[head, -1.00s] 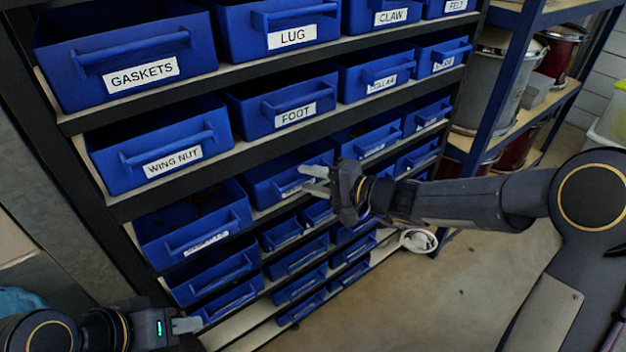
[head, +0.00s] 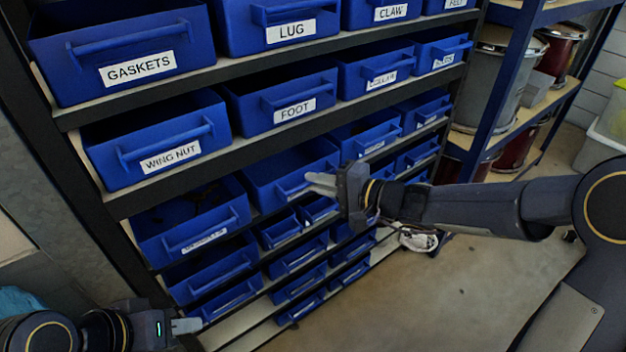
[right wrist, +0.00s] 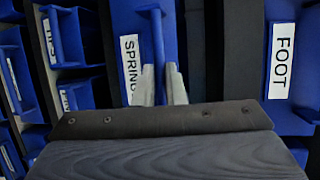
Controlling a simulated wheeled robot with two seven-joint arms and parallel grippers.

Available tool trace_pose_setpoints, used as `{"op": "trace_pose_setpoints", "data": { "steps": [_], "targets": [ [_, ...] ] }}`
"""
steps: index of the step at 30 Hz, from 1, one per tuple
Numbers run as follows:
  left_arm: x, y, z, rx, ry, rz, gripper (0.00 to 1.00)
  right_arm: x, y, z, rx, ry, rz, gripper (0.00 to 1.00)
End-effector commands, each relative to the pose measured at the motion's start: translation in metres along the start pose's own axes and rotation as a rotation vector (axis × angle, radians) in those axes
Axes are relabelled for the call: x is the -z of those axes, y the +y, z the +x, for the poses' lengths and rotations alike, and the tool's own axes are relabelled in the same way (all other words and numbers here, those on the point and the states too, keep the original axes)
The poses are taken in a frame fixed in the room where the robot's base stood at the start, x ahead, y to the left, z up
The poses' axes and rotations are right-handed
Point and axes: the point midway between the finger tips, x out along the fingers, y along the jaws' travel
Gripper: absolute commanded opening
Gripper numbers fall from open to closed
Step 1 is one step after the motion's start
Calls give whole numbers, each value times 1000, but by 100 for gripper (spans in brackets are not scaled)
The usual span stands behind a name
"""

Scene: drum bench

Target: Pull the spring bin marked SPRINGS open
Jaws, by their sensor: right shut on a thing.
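The blue SPRINGS bin (head: 285,172) is in the third shelf row in the head view, below the FOOT bin. Its label, partly covered by my fingers, reads "SPRING" in the right wrist view (right wrist: 129,68). My right gripper (head: 318,184) is at the front of this bin, its fingers shut on the bar handle (right wrist: 157,45). The fingers also show in the right wrist view (right wrist: 163,85). The bin sticks out a little from its shelf. My left gripper (head: 187,325) is low at the left, near the bottom bins and apart from the SPRINGS bin; its finger gap cannot be made out.
The FOOT bin (head: 285,98) is directly above, and the WING NUT bin (head: 157,140) is up and left. Small bins (head: 298,258) fill the rows below. A blue-framed rack with drums (head: 490,85) stands at the right. The floor (head: 420,300) in front is clear.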

Motion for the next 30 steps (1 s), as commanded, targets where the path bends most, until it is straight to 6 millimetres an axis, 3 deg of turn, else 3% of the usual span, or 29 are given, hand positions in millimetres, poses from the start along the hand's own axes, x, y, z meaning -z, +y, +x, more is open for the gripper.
{"op": "trace_pose_setpoints", "data": {
  "steps": [6,15,21,30],
  "targets": [
    [-11,-10,22,0,0,0,36,-19,15,-51,2,7,-3,0],
    [-16,-14,31,0,0,0,36,-46,26,-115,0,7,-1,0],
    [-16,-15,32,0,0,0,36,-56,31,-138,-1,3,1,0],
    [-16,-15,32,0,0,0,36,-59,32,-144,-1,1,0,0]
  ]
}}
